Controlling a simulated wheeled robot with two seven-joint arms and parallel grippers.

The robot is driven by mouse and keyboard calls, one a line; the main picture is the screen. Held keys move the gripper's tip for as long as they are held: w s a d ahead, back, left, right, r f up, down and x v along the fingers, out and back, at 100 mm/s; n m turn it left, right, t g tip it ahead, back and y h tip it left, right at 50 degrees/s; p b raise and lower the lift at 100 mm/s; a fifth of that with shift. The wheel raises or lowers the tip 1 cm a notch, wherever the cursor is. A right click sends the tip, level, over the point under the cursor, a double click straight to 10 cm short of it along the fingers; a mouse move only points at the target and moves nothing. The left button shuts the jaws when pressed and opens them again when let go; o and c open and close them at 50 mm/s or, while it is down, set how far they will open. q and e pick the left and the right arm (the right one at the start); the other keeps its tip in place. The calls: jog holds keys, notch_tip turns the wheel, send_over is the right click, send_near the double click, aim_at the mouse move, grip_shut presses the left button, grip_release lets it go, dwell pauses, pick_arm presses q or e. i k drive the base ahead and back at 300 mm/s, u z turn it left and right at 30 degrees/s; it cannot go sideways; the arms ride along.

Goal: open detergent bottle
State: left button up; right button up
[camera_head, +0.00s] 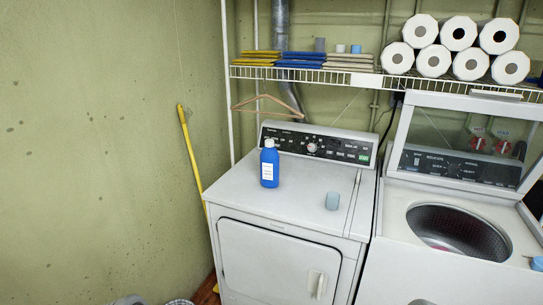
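A blue detergent bottle (269,168) stands upright on top of the white dryer (240,190), left of its middle. It has a white label on the front and a pale cap (269,143) on its top. Neither gripper can be made out in the head view. Nothing touches the bottle.
A wire shelf (300,74) above holds folded cloths and several paper rolls (458,34). The dryer top around the bottle is clear.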

aim_at(269, 158)
jog(key=i, duration=1.25)
jog(key=u, duration=1.1)
jog(key=i, duration=0.4)
jog(key=z, duration=1.15)
